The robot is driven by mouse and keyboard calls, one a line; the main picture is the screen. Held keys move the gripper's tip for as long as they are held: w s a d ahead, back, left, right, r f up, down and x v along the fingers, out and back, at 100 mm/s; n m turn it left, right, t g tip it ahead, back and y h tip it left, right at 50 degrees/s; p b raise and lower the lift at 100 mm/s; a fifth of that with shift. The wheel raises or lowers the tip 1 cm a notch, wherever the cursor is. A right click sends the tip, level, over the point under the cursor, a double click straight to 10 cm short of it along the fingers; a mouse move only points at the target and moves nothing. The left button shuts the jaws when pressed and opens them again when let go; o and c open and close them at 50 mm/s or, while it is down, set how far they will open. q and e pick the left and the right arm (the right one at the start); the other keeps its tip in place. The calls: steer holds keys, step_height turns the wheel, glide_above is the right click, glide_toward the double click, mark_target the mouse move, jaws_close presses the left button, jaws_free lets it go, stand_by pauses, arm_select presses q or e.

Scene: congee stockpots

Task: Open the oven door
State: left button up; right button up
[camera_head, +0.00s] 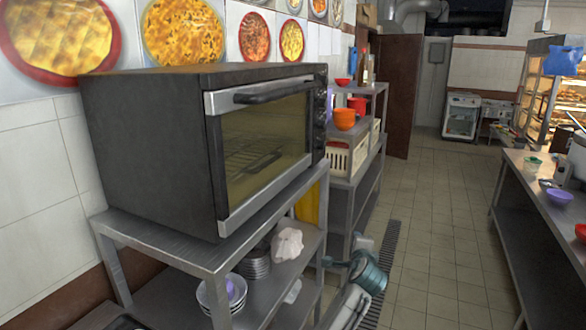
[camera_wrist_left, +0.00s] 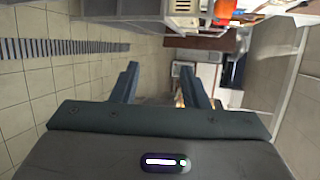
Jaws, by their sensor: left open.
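A dark countertop oven (camera_head: 150,145) stands on a steel shelf unit on the left in the head view. Its door (camera_head: 262,140) has a glass window with a silver frame and is shut. A dark bar handle (camera_head: 275,91) runs along the door's top edge. A wire rack shows dimly through the glass. My left gripper (camera_wrist_left: 158,70) is open and empty in the left wrist view, its two dark fingers apart. In the head view, part of my left arm shows low, right of the oven and apart from it. My right gripper is not in view.
The steel shelf unit (camera_head: 160,245) holds stacked bowls (camera_head: 255,264) below the oven. Another shelf (camera_head: 345,185) with orange bowls (camera_head: 345,119) stands just beyond. A steel counter (camera_head: 545,205) runs along the right. The tiled aisle (camera_head: 445,220) between is clear.

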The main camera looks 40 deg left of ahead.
arm_select(q)
steer(key=s+a+r+n+y+p, duration=0.1)
steer(key=s+r+y, duration=0.1)
steer(key=r, duration=0.9)
steer(key=s+a+r+y+p, duration=0.1)
steer(key=s+r+y, duration=0.1)
steer(key=r, duration=1)
steer(key=n+g+y+p, duration=0.2)
steer(key=n+y, duration=0.2)
glide_toward(293, 92)
steer(key=a, duration=0.1)
steer(key=p+x, duration=0.3)
steer(key=x, duration=0.6)
steer(key=shift+w+r, duration=0.1)
steer(key=shift+w, duration=0.25)
steer(key=shift+w+a, duration=0.3)
steer(key=shift+a, duration=0.3)
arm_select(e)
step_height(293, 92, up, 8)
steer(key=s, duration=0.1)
arm_select(q)
jaws_close()
